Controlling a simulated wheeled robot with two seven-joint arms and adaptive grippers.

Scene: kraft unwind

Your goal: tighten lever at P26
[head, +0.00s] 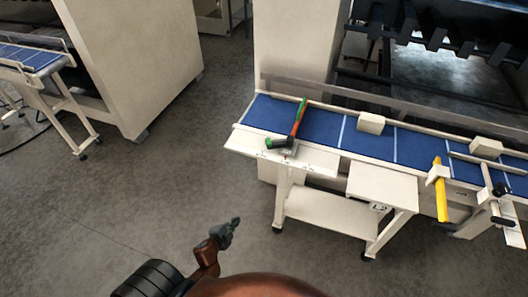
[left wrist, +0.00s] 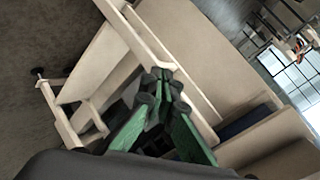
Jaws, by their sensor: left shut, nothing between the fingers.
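On the blue conveyor (head: 268,113) in the head view, a lever-like piece (head: 298,119) with a green and orange-red handle stands tilted over a small plate at the left end. A yellow lever (head: 441,190) hangs at the front edge further right. No P26 mark is readable, so I cannot tell which lever it names. My left gripper (head: 229,232) is shut and empty, over the floor in front of and left of the conveyor, apart from both levers. Its green fingers (left wrist: 163,82) meet in the left wrist view. My right gripper is not in view.
A cream block (head: 371,123) and another (head: 486,147) sit on the conveyor. A cream side shelf (head: 382,187) juts out in front. A machine with dark slats stands behind. Another conveyor (head: 32,58) and cabinet (head: 130,60) stand at left. The grey floor between is clear.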

